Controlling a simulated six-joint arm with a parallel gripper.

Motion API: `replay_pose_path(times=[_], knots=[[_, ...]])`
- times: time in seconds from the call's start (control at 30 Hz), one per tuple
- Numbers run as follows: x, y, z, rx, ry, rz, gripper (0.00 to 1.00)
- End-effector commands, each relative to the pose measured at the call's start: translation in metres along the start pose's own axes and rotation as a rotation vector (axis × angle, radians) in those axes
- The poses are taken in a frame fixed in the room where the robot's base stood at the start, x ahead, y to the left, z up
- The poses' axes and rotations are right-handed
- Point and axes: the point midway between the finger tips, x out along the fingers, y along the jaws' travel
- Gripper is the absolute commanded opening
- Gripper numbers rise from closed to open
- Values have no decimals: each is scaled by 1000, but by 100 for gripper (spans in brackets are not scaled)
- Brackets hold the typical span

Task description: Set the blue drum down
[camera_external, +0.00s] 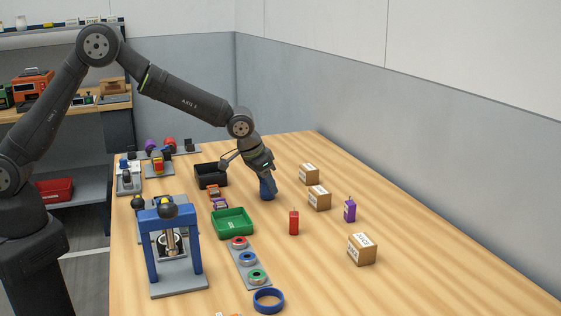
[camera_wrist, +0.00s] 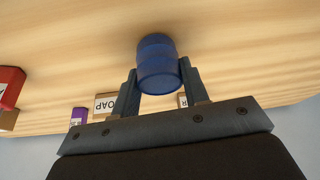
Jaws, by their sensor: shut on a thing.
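The blue drum (camera_external: 267,191) is at the lower end of my arm, over the far middle part of the wooden table (camera_external: 400,280). In the wrist view the drum (camera_wrist: 157,60) is a ribbed blue cylinder between the two dark fingers. My gripper (camera_external: 266,178) is shut on it, with one finger on each side. The drum looks roughly upright in the external view. It is at or just above the tabletop; I cannot tell whether its base touches the wood.
A black bin (camera_external: 208,180) stands left of the drum, a green bin (camera_external: 232,228) nearer. Cardboard boxes (camera_external: 319,198) and (camera_external: 309,174) stand close on the right. A red container (camera_external: 294,223) stands in front, a purple one (camera_external: 350,210) farther right.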

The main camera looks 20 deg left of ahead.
Motion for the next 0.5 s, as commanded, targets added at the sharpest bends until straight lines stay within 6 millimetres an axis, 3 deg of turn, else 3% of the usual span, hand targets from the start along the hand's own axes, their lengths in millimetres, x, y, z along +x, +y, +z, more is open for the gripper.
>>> replay_pose_path(times=[0.37,0.4,0.5], knots=[[4,0,2,0,0,0,17],[4,0,2,0,0,0,49],[4,0,2,0,0,0,63]])
